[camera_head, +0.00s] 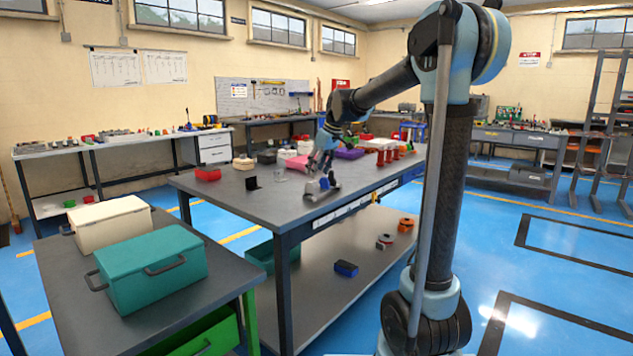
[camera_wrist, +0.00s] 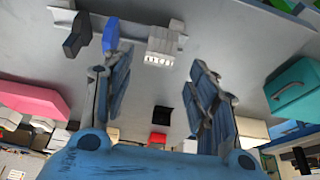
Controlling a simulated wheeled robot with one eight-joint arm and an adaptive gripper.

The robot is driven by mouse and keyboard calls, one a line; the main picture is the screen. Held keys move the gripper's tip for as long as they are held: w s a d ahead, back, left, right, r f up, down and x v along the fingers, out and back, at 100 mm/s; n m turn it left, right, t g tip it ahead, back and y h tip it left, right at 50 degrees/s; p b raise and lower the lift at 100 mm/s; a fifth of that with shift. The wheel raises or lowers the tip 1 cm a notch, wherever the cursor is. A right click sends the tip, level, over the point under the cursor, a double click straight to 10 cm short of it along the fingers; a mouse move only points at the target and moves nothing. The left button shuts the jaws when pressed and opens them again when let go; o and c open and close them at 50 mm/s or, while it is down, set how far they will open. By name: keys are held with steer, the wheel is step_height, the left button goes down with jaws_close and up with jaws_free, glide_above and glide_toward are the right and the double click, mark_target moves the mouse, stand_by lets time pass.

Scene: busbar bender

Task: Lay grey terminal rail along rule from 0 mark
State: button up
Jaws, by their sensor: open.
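My gripper (camera_head: 322,163) is open and empty above the near part of the grey workbench, pointing down. Its two spread fingers (camera_wrist: 160,68) also show in the wrist view. A light grey rail piece (camera_head: 320,192) with a small blue part lies on the bench just below the gripper. In the wrist view, a grey ribbed terminal block (camera_wrist: 165,44) sits on a pale strip beyond the gap between the fingertips, apart from them. A blue block (camera_wrist: 110,34) and a dark block (camera_wrist: 77,38) stand to its left. I cannot make out the rule's 0 mark.
Red posts (camera_head: 388,156), a purple bin (camera_head: 348,153) and a pink item (camera_head: 297,163) are behind. A teal box (camera_head: 150,268) stands on the nearer table. The bench's near left is clear.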

steer(key=v, duration=0.5)
steer(key=s+d+f+m+h, duration=0.1)
steer(key=s+d+f+m, duration=0.2)
steer(key=s, duration=0.4)
steer(key=s+d+f, duration=0.3)
steer(key=s+d, duration=0.3)
steer(key=s+d+f+m+h, duration=0.1)
steer(key=s+d+f+m, duration=0.2)
steer(key=s, duration=0.4)
steer(key=s+d+f+m, duration=0.1)
steer(key=s+d+f, duration=0.2)
steer(key=s+f, duration=0.2)
steer(key=s+d+f+m+h, duration=0.1)
steer(key=s+d+f, duration=0.2)
steer(key=s+f, duration=0.3)
steer(key=s+d+f+m, duration=0.2)
steer(key=s+d+f, duration=0.1)
steer(key=s+f, duration=0.3)
steer(key=shift+s+f+h, duration=0.2)
steer(key=shift+s+h, duration=0.1)
steer(key=shift+s, duration=0.2)
steer(key=shift+w+d, duration=0.1)
steer(key=shift+w+f, duration=0.2)
steer(key=shift+w, duration=0.15)
